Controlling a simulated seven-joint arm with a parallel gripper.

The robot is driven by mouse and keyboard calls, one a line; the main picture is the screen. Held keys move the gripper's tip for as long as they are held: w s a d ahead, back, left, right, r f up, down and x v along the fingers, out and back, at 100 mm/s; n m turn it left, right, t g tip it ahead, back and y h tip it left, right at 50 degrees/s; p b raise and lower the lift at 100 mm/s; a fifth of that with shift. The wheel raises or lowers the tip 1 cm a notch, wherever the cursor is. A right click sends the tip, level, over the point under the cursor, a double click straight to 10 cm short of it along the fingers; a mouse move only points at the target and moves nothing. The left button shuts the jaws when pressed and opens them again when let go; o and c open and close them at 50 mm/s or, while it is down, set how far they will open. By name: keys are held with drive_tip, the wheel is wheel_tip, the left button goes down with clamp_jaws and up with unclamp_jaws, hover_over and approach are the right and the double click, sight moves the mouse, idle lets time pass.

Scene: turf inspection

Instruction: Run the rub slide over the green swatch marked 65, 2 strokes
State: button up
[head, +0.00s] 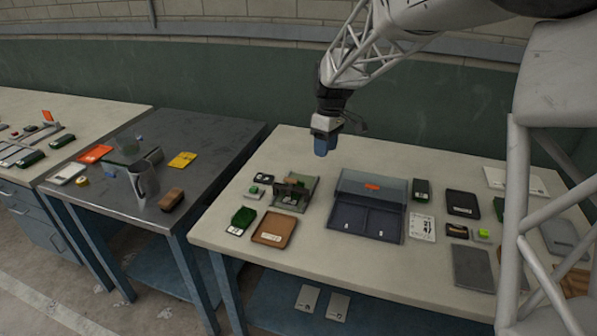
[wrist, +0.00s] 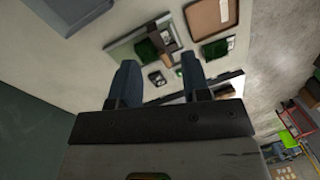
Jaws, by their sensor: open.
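My gripper (head: 322,146) hangs high over the back of the pale table, its blue fingers apart and empty in the wrist view (wrist: 159,76). A green swatch with a white label (head: 242,219) lies at the table's front left; it also seems to show in the wrist view (wrist: 216,49). A small grey fixture (head: 296,190) holding something green stands behind it. A darker green swatch (head: 421,189) lies right of the blue-lidded case. No number 65 is legible, so I cannot tell which swatch bears it. I cannot surely identify the rub slide.
A brown-lined tray (head: 273,229) lies beside the front-left swatch. The blue-lidded case (head: 368,188) stands mid-table. A black tray (head: 462,203), a number card (head: 421,227) and a dark flat plate (head: 473,268) crowd the right. A brown block (head: 171,200) sits on the dark neighbouring table.

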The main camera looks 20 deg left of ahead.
sight(291, 188)
drive_tip(key=w+a+f+n, duration=0.2)
drive_tip(key=a+f, duration=0.4)
drive_tip(key=a, duration=0.4)
drive_tip(key=shift+w+a+n+g, duration=0.2)
drive_tip(key=shift+w+n+g, duration=0.15)
drive_tip(key=shift+w, duration=0.3)
drive_tip(key=shift+f, duration=0.25)
drive_tip(key=shift+x, duration=3.75)
drive_tip(key=shift+d, duration=0.2)
drive_tip(key=shift+c, duration=0.2)
clamp_jaws()
